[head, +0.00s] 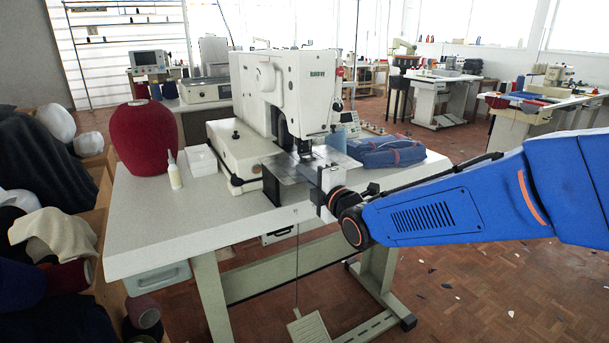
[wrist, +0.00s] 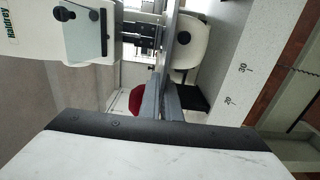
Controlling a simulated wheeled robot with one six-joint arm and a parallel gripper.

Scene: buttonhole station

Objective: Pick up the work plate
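The work plate (head: 288,166) is a flat, thin grey metal sheet at the front of the buttonhole machine, under its sewing head. My gripper (head: 325,186) is at the plate's right front edge in the head view, and its body hides that part of the plate. In the wrist view the plate (wrist: 170,45) shows nearly edge-on as a narrow grey strip. It runs down to the two fingers of my gripper (wrist: 162,98), which are close together on it. The plate looks level and still lies by the machine bed; any gap beneath it is not clear.
The white buttonhole machine (head: 290,90) stands close behind the plate. A red thread cone (head: 146,138), a small bottle (head: 173,172) and a white box (head: 201,160) are to the left. Folded blue denim (head: 388,152) lies to the right. The table's (head: 170,225) front left is clear.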

